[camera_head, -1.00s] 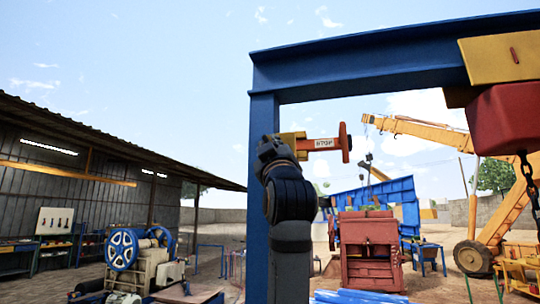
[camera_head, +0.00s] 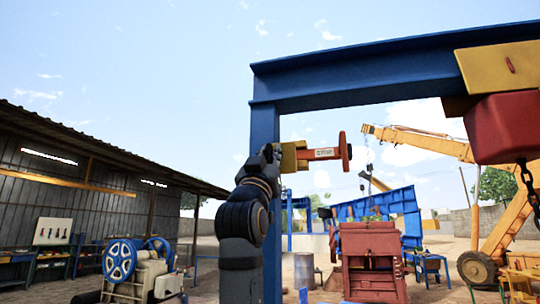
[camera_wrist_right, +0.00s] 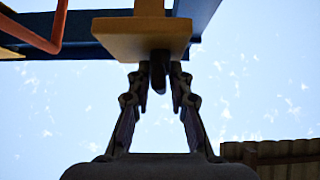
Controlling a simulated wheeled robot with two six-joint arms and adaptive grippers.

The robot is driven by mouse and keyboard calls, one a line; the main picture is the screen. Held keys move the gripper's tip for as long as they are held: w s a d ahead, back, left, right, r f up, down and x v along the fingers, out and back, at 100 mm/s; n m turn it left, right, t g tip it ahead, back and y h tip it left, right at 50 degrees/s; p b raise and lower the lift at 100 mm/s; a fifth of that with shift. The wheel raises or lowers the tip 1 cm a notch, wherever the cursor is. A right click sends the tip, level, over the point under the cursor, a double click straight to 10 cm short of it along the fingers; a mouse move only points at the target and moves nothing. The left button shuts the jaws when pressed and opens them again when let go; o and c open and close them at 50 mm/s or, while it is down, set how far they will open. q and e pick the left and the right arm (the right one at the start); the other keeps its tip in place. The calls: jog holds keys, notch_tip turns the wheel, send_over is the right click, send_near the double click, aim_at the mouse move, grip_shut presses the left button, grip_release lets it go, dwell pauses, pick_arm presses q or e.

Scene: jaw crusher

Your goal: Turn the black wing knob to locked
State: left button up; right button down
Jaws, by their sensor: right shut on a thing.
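My right gripper (camera_wrist_right: 157,76) is shut on the black wing knob (camera_wrist_right: 158,72), which hangs from the underside of a yellow block (camera_wrist_right: 145,38) in the right wrist view. The fingers stand on both sides of the knob, and its turned position is hard to make out in shadow. In the head view my right gripper (camera_head: 277,153) is at the left side of the yellow block (camera_head: 292,157), and the knob is hidden there. An orange bar (camera_head: 325,154) with a small white label and a red end plate sticks out to the right of the block. My left gripper is not in view.
A blue steel frame (camera_head: 265,125) stands right behind my arm, with its beam overhead. A red box (camera_head: 505,128) and a chain (camera_head: 529,190) hang at the right. A red machine (camera_head: 372,265), a yellow crane (camera_head: 430,145) and a shed (camera_head: 90,190) stand farther off.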

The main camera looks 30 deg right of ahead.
dwell(0.9)
jog(key=c, duration=1.4)
grip_release()
jog(key=v, duration=0.7)
jog(key=shift+a+f, duration=0.15)
jog(key=shift+f, duration=0.05)
jog(key=shift+s, duration=0.1)
